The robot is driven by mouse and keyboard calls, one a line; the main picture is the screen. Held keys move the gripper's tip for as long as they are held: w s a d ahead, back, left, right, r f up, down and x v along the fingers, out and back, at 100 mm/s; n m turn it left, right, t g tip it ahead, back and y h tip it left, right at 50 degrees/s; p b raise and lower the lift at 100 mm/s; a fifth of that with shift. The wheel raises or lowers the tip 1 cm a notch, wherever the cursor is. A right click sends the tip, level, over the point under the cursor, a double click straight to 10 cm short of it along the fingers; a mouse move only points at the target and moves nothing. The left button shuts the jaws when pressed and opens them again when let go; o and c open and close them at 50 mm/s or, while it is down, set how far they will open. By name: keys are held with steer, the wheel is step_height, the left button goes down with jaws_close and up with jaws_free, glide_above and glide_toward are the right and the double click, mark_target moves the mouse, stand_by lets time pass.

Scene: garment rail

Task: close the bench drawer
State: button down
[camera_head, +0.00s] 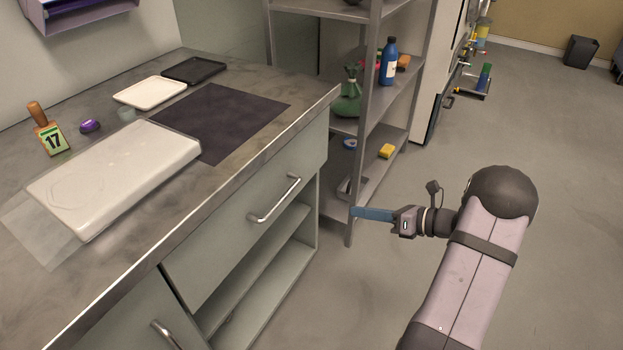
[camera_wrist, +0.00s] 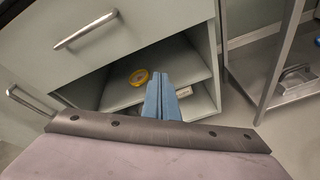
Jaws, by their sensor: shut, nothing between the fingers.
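The bench drawer (camera_head: 240,235) has a pale grey-green front with a metal bar handle (camera_head: 275,200), under the worktop's front edge. No drawer interior shows, and I cannot tell how far out the front stands. In the wrist view the drawer front (camera_wrist: 130,32) and its handle (camera_wrist: 85,30) are at the upper left. My gripper (camera_head: 355,212) is shut and empty, with blue fingers pointing left, out to the right of the handle and apart from the bench. In the wrist view the fingertips (camera_wrist: 160,76) appear against the open shelf below the drawer.
A metal shelf rack (camera_head: 365,140) stands just beyond the bench's right end, its front post close behind my fingers in the picture. A yellow tape roll (camera_wrist: 139,77) lies on the bench's open shelf. Another handle (camera_head: 165,335) is at lower left. The floor (camera_head: 560,130) is clear at right.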

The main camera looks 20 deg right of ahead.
mark_target(300, 165)
step_height(300, 165, up, 8)
steer(key=w+n+t+y, duration=0.1)
steer(key=n+t+y, duration=0.1)
steer(key=n, duration=0.4)
steer(key=shift+a+f+t, duration=0.2)
steer(key=shift+a+t, duration=0.2)
steer(key=b+x, duration=0.1)
steer(key=x, duration=1.2)
steer(key=shift+a+b, duration=0.25)
steer(key=shift+b, duration=0.05)
steer(key=shift+w+a+r, duration=0.1)
steer(key=shift+w+a, duration=0.1)
steer(key=shift+w, duration=0.1)
